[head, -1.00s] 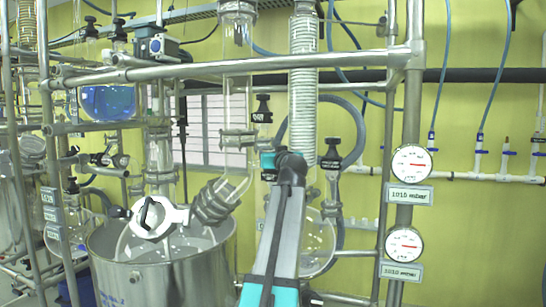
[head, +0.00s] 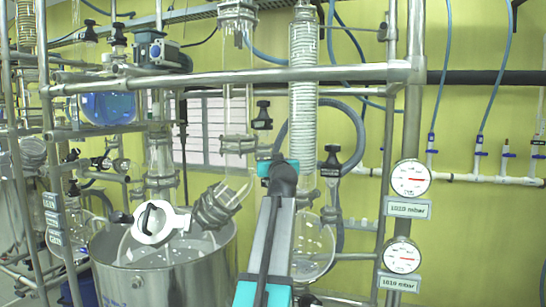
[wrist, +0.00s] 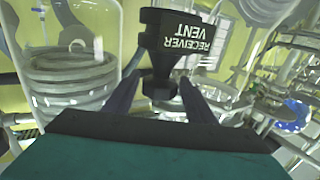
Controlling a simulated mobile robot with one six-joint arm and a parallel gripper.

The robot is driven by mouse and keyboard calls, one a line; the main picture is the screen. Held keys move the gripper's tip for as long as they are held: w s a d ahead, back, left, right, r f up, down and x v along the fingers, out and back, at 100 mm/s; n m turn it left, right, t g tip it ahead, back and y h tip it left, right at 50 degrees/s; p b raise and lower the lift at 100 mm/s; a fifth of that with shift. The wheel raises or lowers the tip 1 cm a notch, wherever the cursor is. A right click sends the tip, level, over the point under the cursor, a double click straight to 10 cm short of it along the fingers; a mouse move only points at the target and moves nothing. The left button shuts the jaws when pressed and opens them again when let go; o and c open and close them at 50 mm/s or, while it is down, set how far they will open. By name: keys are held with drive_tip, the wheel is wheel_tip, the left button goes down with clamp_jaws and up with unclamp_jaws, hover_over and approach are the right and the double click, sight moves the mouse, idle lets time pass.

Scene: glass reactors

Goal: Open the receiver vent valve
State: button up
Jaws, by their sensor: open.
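The receiver vent valve (wrist: 183,40) shows in the wrist view as a black handle. Its label "RECEIVER VENT" appears upside down, and it narrows to a black neck below. My gripper (wrist: 160,88) is open, with one dark finger on each side of that neck. I cannot tell whether either finger touches it. In the head view my arm reaches up in front of the glassware, and its fingers are hidden. Two black valve handles stand near the wrist there, one above it (head: 262,115) and one to its right (head: 332,160). Their labels are unreadable.
A round glass flask (head: 315,250) and a coiled glass column (head: 303,90) stand close to my arm. A steel rail (head: 230,77) crosses above. A steel vessel (head: 165,275) is at left. Two gauges (head: 410,178) (head: 402,256) hang on the right post.

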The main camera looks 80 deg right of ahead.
drive_tip(key=shift+m+g+p, duration=0.6)
drive_tip(key=shift+g+p, duration=0.3)
drive_tip(key=shift+p, duration=1.15)
drive_tip(key=shift+m+g+h+p, duration=0.4)
drive_tip(key=shift+m+g+p, duration=0.15)
drive_tip(key=shift+g, duration=0.25)
drive_tip(key=shift+f+m+g, duration=0.1)
drive_tip(key=shift+m+g, duration=0.15)
drive_tip(key=shift+g, duration=0.15)
drive_tip(key=shift+m+g+b, duration=0.4)
drive_tip(key=shift+g+b, duration=0.05)
drive_tip(key=shift+g, duration=0.25)
drive_tip(key=shift+w+d+f+b, duration=0.1)
drive_tip(key=shift+f+b, duration=0.05)
drive_tip(key=shift+b, duration=0.75)
drive_tip(key=shift+g+b, duration=0.3)
drive_tip(key=shift+b, duration=0.05)
drive_tip(key=m+g+b, duration=0.3)
drive_tip(key=g+b, duration=0.1)
drive_tip(key=b, duration=0.6)
drive_tip(key=shift+g+y+b, duration=0.3)
drive_tip(key=shift+y+b, duration=0.05)
drive_tip(key=shift+y, duration=0.05)
drive_tip(key=shift+r+m, duration=0.25)
drive_tip(key=shift+m, duration=0.05)
drive_tip(key=shift+c, duration=0.3)
